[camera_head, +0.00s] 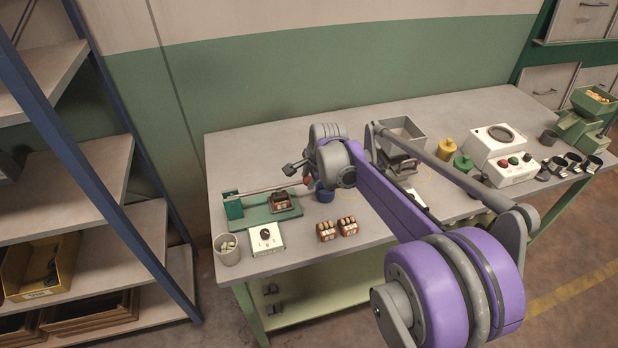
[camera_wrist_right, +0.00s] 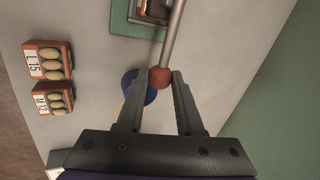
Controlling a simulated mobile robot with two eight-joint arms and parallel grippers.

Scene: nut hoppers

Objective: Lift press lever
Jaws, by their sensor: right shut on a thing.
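The press (camera_head: 268,212) has a green base and stands at the left part of the table. Its grey lever (camera_head: 268,188) runs from the green post (camera_head: 233,206) at the left to a red ball knob (camera_head: 308,181), rising slightly. In the right wrist view the knob (camera_wrist_right: 160,77) sits between the fingertips of my right gripper (camera_wrist_right: 160,80), which is shut on it. In the head view my right gripper (camera_head: 297,170) is small and partly hidden by my wrist. A block with a label (camera_head: 281,203) sits on the press base under the lever. My left gripper is out of view.
A blue cup (camera_head: 325,194) stands close to the knob. Two small crates (camera_head: 326,231) (camera_head: 348,226) and a white control box (camera_head: 265,238) lie in front, with a pale cup (camera_head: 227,249) at the left. A grey bin (camera_head: 401,130) is behind my arm.

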